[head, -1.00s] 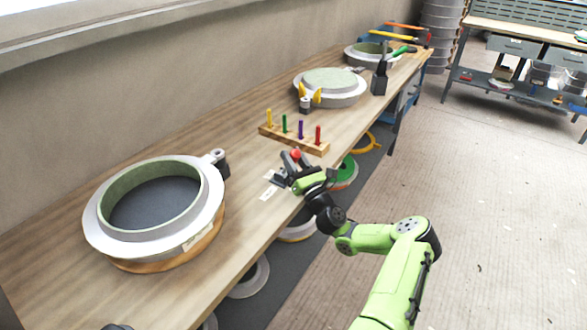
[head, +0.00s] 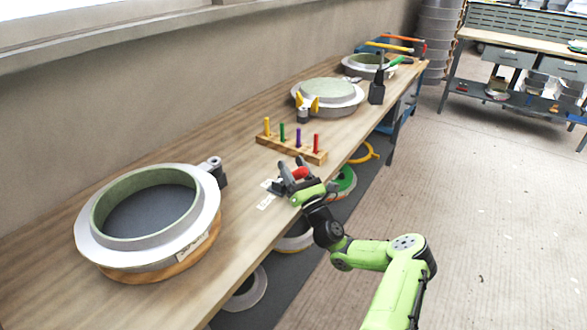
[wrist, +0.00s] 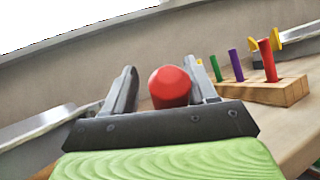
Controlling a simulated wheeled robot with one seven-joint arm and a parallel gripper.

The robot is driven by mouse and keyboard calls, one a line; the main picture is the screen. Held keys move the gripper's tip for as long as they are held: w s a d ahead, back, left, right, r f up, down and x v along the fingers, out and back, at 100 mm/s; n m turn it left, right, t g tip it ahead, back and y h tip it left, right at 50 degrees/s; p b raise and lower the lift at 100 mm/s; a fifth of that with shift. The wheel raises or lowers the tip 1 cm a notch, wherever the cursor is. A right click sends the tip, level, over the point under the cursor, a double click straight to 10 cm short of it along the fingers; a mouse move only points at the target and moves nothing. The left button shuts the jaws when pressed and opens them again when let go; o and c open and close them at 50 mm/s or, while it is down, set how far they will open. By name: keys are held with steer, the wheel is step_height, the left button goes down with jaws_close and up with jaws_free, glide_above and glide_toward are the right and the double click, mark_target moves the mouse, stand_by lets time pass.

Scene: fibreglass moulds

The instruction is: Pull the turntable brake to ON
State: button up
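The brake lever's red handle (head: 301,173) stands at the front edge of the workbench, just in front of the peg rack, and leans toward the right. In the wrist view its rounded red end (wrist: 170,87) sits between my two fingers. My gripper (head: 288,178) is open around it, with a gap visible on the left side and a narrower one on the right. The lever's dark base is mostly hidden by my gripper. White label plates (head: 266,201) lie beside it, their text too small to read. A ring mould on a turntable (head: 90,249) is to the left.
A wooden rack (head: 280,147) with yellow, green, purple and red pegs stands close behind my gripper. A pale round mould (head: 325,98) with yellow clamps and a dark upright tool (head: 377,88) are farther back. The floor (head: 480,220) to the right is clear.

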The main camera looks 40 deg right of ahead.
steer(key=p+v, duration=0.2)
steer(key=v, duration=1.3)
steer(key=shift+s+f, duration=0.2)
steer(key=shift+s, duration=0.15)
